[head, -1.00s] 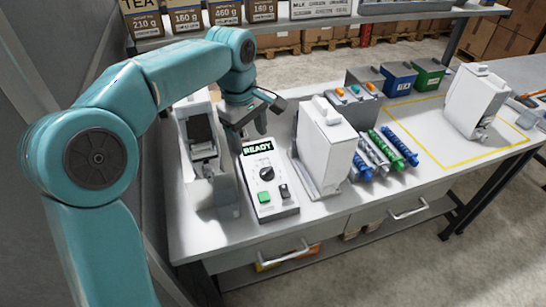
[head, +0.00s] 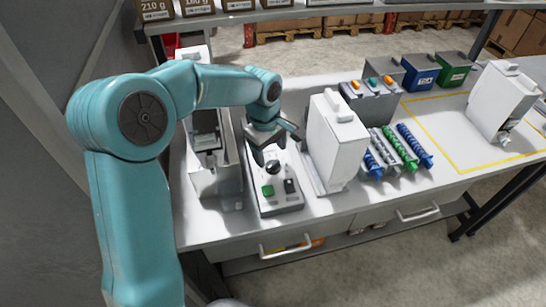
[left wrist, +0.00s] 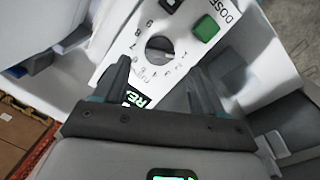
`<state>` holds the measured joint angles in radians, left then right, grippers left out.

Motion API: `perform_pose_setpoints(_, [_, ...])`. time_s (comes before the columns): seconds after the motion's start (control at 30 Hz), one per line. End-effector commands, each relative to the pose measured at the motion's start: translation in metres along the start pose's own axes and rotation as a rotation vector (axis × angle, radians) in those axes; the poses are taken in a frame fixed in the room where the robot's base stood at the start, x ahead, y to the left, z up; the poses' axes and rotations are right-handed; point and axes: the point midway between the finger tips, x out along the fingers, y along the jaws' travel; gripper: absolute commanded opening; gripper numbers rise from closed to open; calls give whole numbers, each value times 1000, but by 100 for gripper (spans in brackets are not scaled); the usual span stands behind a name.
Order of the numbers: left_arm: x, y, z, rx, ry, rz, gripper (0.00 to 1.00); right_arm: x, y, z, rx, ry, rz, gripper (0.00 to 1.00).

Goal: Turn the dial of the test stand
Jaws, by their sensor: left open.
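The test stand (head: 276,201) is a pale panel on the bench with a green button, a dark switch and a black round dial (head: 272,167). My left gripper (head: 269,159) is above the panel at the dial's far side. In the left wrist view the left gripper (left wrist: 160,70) is open and empty, its fingers spread on both sides below the dial; I see no contact. The green-lit display is partly hidden by the gripper. My right gripper is not in view.
A white dispenser (head: 336,135) stands close right of the panel, and a grey-white machine (head: 214,165) close left. Several coloured augers (head: 398,148) lie farther right. Bins (head: 420,72) stand behind. A yellow-outlined area (head: 440,125) has bare room.

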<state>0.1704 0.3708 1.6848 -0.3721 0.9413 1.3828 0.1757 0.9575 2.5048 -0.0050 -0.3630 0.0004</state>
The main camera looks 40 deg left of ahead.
Motion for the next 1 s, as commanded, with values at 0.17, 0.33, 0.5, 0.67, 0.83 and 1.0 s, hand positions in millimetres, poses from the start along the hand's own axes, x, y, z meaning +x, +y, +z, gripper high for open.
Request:
perform_pose_setpoints(0.17, [31, 2, 0, 0, -1, -3, 70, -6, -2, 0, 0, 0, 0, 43])
perform_pose_setpoints(0.33, [46, 4, -1, 1, 0, 0, 70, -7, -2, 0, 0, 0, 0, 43])
perform_pose_setpoints(0.5, [48, 5, -1, 1, 0, 1, 70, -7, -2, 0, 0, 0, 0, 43])
perform_pose_setpoints(0.67, [48, 5, -1, 0, 0, 1, 60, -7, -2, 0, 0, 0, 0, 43])
perform_pose_setpoints(0.83, [48, 5, -1, 0, 0, 1, 15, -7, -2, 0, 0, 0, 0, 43])
perform_pose_setpoints(1.0, [48, 5, -1, 5, 1, 0, 15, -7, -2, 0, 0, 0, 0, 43])
